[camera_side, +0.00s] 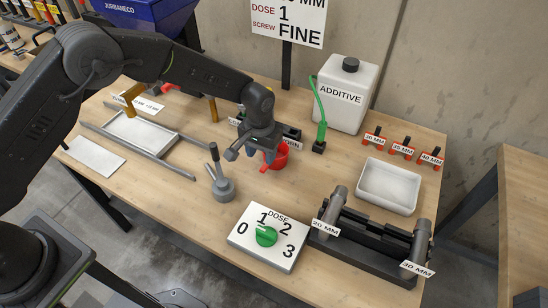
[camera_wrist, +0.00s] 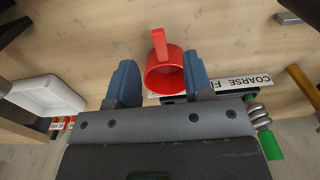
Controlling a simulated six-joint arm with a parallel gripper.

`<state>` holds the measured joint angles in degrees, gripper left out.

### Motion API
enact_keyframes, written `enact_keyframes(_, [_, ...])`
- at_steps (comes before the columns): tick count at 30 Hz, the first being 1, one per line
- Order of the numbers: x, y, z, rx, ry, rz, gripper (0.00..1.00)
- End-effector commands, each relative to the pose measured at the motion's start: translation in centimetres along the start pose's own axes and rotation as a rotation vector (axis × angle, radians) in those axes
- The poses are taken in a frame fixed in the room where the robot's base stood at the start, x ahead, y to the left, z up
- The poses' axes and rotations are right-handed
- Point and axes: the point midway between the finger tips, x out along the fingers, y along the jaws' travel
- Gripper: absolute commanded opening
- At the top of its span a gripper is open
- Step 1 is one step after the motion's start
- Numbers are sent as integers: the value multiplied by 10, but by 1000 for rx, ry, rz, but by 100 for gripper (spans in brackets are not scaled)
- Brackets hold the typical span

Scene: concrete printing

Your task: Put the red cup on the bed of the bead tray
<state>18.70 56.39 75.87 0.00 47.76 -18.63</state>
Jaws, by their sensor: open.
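The red cup (camera_side: 279,158) stands on the wooden table near its middle, partly hidden behind my gripper (camera_side: 254,150) in the side view. In the wrist view the cup (camera_wrist: 165,74) shows between the two blue fingers of my gripper (camera_wrist: 160,80), its handle pointing up in the picture. The fingers are apart, one on each side of the cup; I cannot tell whether either touches it. A metal-railed frame with a white bed (camera_side: 140,130) lies at the left. A white walled tray (camera_side: 388,208) stands at the right. No label tells which is the bead tray.
A grey lever (camera_side: 222,185) stands just left of the cup, towards the front. The dose dial box (camera_side: 268,236) and a black holder with grey cylinders (camera_side: 370,240) are at the front. The additive can (camera_side: 343,95) stands behind. Bare table lies between cup and white tray.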

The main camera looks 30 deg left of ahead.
Motion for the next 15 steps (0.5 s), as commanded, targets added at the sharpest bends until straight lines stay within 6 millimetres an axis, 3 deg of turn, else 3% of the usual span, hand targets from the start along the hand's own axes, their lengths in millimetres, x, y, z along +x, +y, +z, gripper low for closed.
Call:
enact_keyframes(3, [21,0,0,0,-2,-1,47])
enact_keyframes(11, [40,0,-1,0,0,0,47])
enact_keyframes(15, [60,1,-4,0,-2,-1,47])
